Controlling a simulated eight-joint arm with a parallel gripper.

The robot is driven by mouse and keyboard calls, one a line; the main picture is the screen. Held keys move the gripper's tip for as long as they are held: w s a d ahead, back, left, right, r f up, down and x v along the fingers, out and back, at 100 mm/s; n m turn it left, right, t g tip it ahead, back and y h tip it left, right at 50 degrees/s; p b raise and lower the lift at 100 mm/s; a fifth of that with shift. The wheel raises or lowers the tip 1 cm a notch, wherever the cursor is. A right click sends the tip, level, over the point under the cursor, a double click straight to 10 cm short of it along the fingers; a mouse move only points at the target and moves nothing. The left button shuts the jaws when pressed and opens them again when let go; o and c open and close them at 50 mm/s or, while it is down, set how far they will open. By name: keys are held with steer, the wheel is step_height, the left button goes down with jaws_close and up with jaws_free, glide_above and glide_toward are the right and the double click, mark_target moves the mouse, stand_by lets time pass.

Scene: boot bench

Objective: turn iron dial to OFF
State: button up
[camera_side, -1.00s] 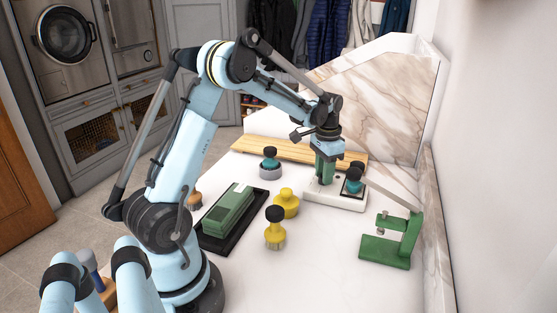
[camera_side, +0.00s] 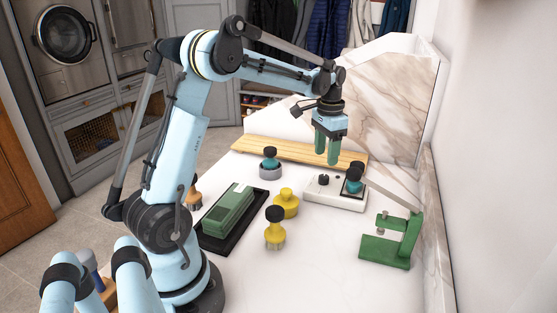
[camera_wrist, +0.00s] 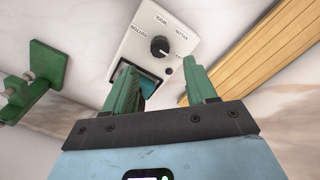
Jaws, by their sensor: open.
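The iron dial (camera_side: 323,180) is a small black knob on the left part of a white base (camera_side: 345,202). The wrist view shows the dial (camera_wrist: 159,46) close, with printed labels around it, including COTTON, WOOL and NYLON. Its pointer mark is too small to read surely. My gripper (camera_side: 327,155) has green fingers pointing down and is raised above the base, clear of the dial. In the wrist view my gripper (camera_wrist: 160,70) is open and empty, its fingers apart.
A green stand (camera_side: 390,240) with a grey arm is at right. A wooden board (camera_side: 260,148) and marble panel are behind.

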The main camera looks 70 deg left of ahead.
steer(key=shift+r, duration=2.75)
steer(key=s+d+f+t, duration=0.1)
steer(key=s+d+t, duration=0.2)
steer(key=s+d, duration=0.3)
steer(key=s+d+f+t, duration=0.1)
steer(key=s+d+t, duration=0.3)
steer(key=d, duration=0.9)
steer(key=s, duration=0.3)
steer(key=shift+d+f, duration=0.2)
steer(key=shift+f, duration=0.05)
steer(key=shift+s, duration=0.1)
